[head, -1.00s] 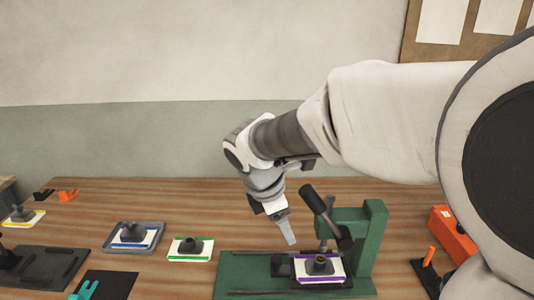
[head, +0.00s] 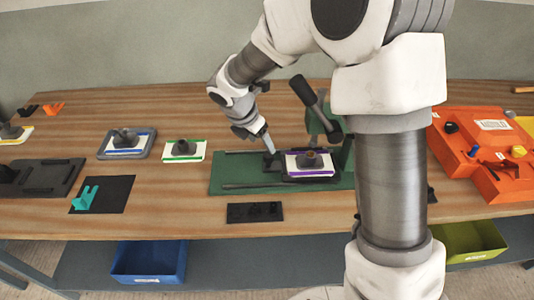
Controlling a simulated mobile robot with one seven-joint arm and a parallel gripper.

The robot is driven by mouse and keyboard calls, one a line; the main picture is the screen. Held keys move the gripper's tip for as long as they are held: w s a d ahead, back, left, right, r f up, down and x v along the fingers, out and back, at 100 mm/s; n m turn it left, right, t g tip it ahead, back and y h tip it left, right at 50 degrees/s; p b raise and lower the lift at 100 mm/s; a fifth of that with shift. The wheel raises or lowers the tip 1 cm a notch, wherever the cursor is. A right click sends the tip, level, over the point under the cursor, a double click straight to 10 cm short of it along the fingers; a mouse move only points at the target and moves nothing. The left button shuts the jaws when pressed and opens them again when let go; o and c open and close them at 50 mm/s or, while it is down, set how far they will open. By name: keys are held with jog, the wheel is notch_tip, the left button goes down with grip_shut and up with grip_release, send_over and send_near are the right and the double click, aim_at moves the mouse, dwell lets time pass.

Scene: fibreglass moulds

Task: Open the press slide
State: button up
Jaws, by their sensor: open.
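The green press (head: 228,178) stands on the bench in the head view, with its base plate to the left and its upright partly hidden behind my arm. Its dark lever (head: 306,92) tilts up to the left. A white mould with purple edges (head: 297,167) and a dark knob sits on the press's dark slide, towards the right of the base. My gripper (head: 269,147) is open and points down just left of this mould, at a small dark block (head: 270,161) by the slide. I cannot tell whether they touch.
A green-edged mould (head: 172,155) and a blue-edged mould on a grey tray (head: 106,153) stand to the left. A dark plate (head: 254,212) lies in front of the press. An orange case (head: 470,130) is at the right.

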aim_at(268, 155)
jog(key=x, duration=0.7)
jog(key=shift+b, duration=0.4)
grip_shut()
dwell(0.9)
